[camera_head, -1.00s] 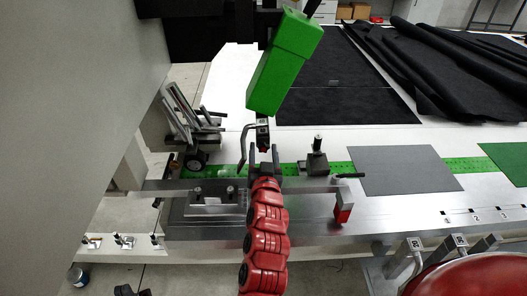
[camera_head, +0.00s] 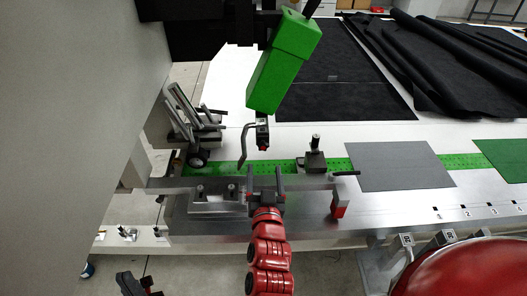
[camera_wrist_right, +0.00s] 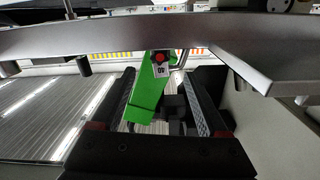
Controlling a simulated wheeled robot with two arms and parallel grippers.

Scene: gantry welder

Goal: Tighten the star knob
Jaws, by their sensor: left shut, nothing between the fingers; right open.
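A small red knob on a dark block (camera_head: 263,145) hangs below the green welder housing (camera_head: 285,62). The red knob also shows in the right wrist view (camera_wrist_right: 159,56), on a labelled square in front of the green housing; whether it is star-shaped is too small to tell. My right gripper (camera_head: 266,178) is open and empty, nearer than the knob and apart from it, over the metal rail. Its two fingers (camera_wrist_right: 160,100) frame the green housing in the wrist view. My left gripper (camera_head: 135,282) is shut and empty at the bottom left edge, partly cut off.
A large grey panel (camera_head: 75,120) fills the left side. Grey sheet (camera_head: 400,167) lies right.

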